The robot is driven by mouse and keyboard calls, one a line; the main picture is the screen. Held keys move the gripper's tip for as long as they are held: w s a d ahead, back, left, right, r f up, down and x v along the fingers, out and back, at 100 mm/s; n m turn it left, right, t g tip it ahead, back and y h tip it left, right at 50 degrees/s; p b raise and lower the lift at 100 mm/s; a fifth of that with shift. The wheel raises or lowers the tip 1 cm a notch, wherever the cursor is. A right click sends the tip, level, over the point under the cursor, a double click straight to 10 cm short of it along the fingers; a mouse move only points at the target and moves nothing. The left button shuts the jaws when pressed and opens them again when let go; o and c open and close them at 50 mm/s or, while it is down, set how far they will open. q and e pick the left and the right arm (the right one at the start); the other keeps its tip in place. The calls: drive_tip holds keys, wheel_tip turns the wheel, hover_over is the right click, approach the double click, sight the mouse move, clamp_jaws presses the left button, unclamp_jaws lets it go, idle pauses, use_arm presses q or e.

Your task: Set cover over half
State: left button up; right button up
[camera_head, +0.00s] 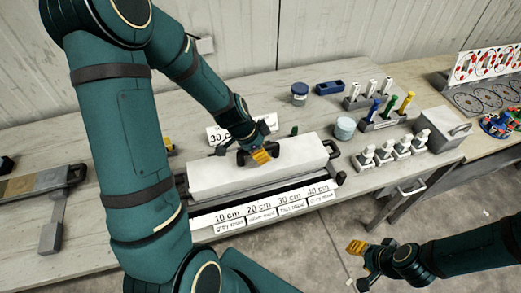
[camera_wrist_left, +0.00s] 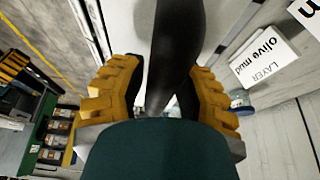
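A long white block-shaped cover (camera_head: 225,178) lies across a dark liner tray (camera_head: 181,190) on the bench. A dark handle stands on it; in the left wrist view the dark handle (camera_wrist_left: 175,50) runs between my fingers. My left gripper (camera_head: 259,156) is down at this handle, its yellow fingers on either side in the left wrist view (camera_wrist_left: 165,92). Light gaps show between fingers and handle, so it looks open around it. My right gripper (camera_head: 359,262) is open and empty, low at the front right, off the bench. The tray's inside is mostly hidden.
A label strip (camera_head: 275,207) with depth and mud names lines the tray's front. Behind and right stand a blue-lidded jar (camera_head: 299,93), a rack of coloured tools (camera_head: 386,117), several grey-white pieces (camera_head: 391,150) and a grey box (camera_head: 442,128). An "olive mud" card (camera_wrist_left: 265,58) stands nearby.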

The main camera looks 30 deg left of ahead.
idle(0.3)
use_arm(q)
drive_tip(key=shift+r, duration=0.25)
drive_tip(key=shift+r+p, duration=0.7)
drive_tip(key=shift+p, duration=0.4)
drive_tip(key=v, duration=1.1)
drive_tip(key=shift+r+p, duration=0.15)
drive_tip(key=shift+p, duration=0.2)
drive_tip(key=shift+a, duration=0.1)
drive_tip(key=shift+s, duration=0.15)
